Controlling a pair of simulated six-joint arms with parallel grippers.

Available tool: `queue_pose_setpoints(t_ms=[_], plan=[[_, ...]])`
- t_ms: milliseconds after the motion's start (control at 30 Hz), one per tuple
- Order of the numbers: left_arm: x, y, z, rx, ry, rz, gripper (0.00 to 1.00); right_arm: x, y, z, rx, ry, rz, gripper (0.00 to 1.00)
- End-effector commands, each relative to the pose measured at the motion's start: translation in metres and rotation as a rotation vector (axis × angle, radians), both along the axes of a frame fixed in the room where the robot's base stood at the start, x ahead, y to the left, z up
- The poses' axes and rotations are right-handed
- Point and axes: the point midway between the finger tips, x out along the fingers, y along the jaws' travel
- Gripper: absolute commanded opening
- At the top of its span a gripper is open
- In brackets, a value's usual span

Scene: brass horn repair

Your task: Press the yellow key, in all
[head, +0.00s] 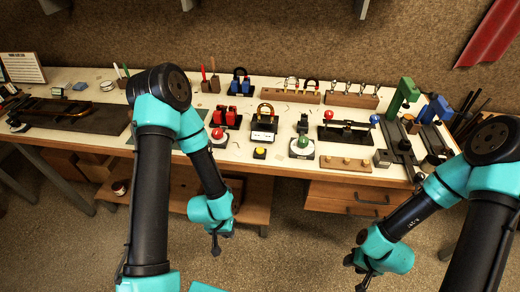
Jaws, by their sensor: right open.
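My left gripper (215,246) hangs below the bench's front edge, to the left of and apart from the key. It is small and seen from above, so I cannot tell whether its jaws are open. My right gripper (356,275) is open, low over the floor at the lower right, far from the key. Nothing covers the key.
A red knob (217,133) and a green knob (303,141) stand on either side of the key. A wooden strip with pegs (345,163) lies to the right. A drawer (350,195) is below the bench top.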

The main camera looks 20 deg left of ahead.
Motion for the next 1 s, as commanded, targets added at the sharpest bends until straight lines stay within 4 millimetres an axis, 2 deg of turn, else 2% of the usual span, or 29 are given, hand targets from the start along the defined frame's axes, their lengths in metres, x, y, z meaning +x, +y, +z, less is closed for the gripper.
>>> queue_pose_setpoints(t_ms=[100, 1000], plan=[[0.0000, 0.0000, 0.0000, 0.000, 0.000, 0.000, 0.00, 0.0000, 0.0000, 0.0000, 0.000, 0.000, 0.000, 0.43], [0.0000, 0.0000, 0.0000, 0.000, 0.000, 0.000, 0.00, 0.0000, 0.0000, 0.0000, 0.000, 0.000, 0.000, 0.43]])
